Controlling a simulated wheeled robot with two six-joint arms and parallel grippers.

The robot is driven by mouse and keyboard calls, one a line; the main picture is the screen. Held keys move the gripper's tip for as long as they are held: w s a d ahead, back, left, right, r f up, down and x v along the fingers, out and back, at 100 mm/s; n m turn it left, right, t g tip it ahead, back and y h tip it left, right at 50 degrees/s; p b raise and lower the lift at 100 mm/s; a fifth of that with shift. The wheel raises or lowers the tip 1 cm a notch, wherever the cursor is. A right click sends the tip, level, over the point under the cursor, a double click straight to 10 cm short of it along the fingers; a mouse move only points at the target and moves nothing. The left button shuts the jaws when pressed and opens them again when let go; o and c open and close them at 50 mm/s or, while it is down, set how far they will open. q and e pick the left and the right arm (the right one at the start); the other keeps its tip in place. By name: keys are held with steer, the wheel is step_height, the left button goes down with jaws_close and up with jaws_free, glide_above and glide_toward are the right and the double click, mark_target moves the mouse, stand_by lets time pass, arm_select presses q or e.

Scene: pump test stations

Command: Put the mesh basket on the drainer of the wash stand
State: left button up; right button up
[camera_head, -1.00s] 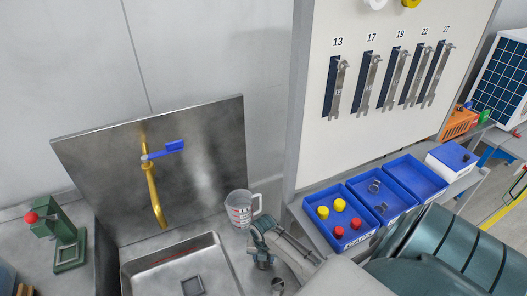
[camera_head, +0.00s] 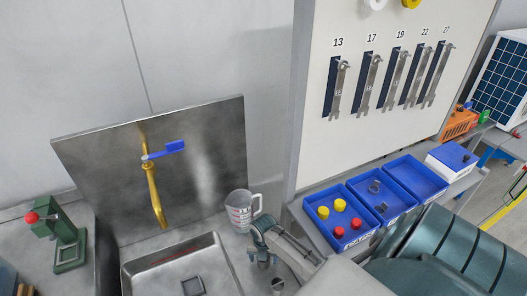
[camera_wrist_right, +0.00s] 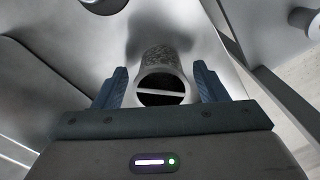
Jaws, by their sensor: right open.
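The mesh basket (camera_wrist_right: 162,75), a grey mottled cylinder with a dark open end and a bar across it, stands between the fingers of my right gripper (camera_wrist_right: 162,88) in the right wrist view. The fingers are open, one on each side of it. Bare steel lies around it. In the head view my right gripper (camera_head: 265,259) is low over the wash stand (camera_head: 178,240), right of its sink; the basket is hard to make out there. The stand's flat steel drainer (camera_head: 247,268) lies beside the sink, partly hidden by my arm. My left gripper does not show.
A clear measuring jug (camera_head: 240,208) stands just behind my right gripper. A small grey cup-like thing (camera_head: 278,285) is near the front. A brass tap (camera_head: 154,190) with a blue lever rises behind the sink. Blue bins (camera_head: 350,238) stand to the right.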

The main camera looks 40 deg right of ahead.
step_height(320, 180, up, 11)
steer(key=shift+r+b, duration=0.15)
steer(key=shift+b, duration=0.9)
